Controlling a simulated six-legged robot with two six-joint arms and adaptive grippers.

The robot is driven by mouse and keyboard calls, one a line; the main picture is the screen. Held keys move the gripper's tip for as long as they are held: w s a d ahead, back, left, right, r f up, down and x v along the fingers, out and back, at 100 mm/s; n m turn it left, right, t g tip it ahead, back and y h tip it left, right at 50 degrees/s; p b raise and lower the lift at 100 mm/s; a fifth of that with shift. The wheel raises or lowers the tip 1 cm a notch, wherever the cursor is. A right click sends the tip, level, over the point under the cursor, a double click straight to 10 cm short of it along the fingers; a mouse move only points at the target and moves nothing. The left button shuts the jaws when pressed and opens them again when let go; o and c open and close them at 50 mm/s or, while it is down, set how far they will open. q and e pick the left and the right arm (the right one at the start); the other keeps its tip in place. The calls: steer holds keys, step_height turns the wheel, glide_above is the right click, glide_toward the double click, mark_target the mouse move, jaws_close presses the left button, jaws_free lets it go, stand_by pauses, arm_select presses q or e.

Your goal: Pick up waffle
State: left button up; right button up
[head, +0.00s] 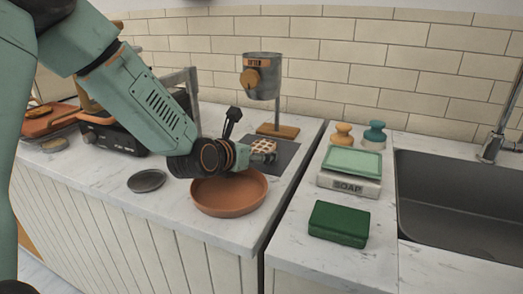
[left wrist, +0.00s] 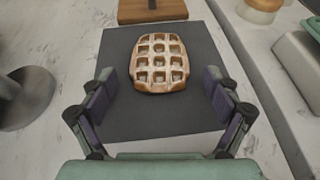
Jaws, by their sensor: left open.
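The waffle (left wrist: 159,62) is golden brown with a grid of square pockets. It lies flat on a dark grey square mat (left wrist: 187,118) in the left wrist view. In the head view the waffle (head: 264,146) shows just beyond my left gripper (head: 262,157), which partly hides it. In the left wrist view my left gripper (left wrist: 161,103) is open, with one finger on each side of the waffle's near end. The fingers look apart from the waffle, and nothing is between them. My right gripper is not in view.
A terracotta dish (head: 228,198) sits below my left wrist. A metal canister (head: 262,80) hangs on a stand with a wooden base (head: 278,131) behind the mat.

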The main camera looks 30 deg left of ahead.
arm_select(q)
steer(key=c, duration=1.2)
steer(key=shift+c, duration=0.2)
step_height(320, 180, up, 10)
steer(key=p, duration=0.2)
steer(key=shift+f+p, duration=0.1)
steer(key=shift+p, duration=0.3)
